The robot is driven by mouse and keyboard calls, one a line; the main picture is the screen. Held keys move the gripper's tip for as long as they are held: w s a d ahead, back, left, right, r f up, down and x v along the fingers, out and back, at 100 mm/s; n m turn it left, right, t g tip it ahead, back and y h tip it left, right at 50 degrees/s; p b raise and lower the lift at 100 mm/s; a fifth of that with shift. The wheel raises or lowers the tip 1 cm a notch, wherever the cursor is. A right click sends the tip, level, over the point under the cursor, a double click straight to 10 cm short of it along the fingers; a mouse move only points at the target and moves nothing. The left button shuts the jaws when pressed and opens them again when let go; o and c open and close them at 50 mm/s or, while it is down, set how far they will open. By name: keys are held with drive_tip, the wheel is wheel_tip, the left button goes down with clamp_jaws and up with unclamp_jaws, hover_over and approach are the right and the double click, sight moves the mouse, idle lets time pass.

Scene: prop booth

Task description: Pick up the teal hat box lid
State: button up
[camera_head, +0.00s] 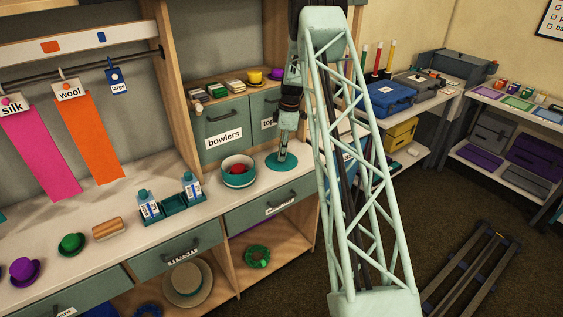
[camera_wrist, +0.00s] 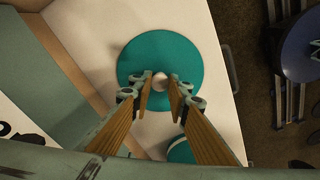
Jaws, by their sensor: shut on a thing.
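The teal hat box lid (camera_wrist: 160,52) is a flat round disc with a pale round knob (camera_wrist: 160,80) at its middle. In the head view the lid (camera_head: 273,163) lies at the right end of the white counter, or just over it; I cannot tell which. My gripper (camera_wrist: 159,88) is above the lid, with its two fingers shut on the knob. In the head view my gripper (camera_head: 283,157) points down at the lid. The open teal and white hat box (camera_head: 238,180) stands to the left of the lid, with something red inside. Its edge also shows in the wrist view (camera_wrist: 180,152).
A teal tray with bottles (camera_head: 172,207) stands left of the box. A brush (camera_head: 108,228) and small hats (camera_head: 71,243) lie further left. Drawers marked "bowlers" (camera_head: 223,130) rise behind, with a wooden shelf post (camera_head: 180,90) beside them. The counter's front edge is close.

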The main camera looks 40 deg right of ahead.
drive_tip(key=shift+r, duration=0.1)
drive_tip(key=shift+r, duration=1.65)
drive_tip(key=s+a+r, duration=0.1)
drive_tip(key=s+a, duration=0.8)
drive_tip(key=s, duration=0.4)
drive_tip(key=shift+r+p, duration=0.25)
drive_tip(key=shift+p, duration=0.1)
drive_tip(key=shift+r, duration=0.1)
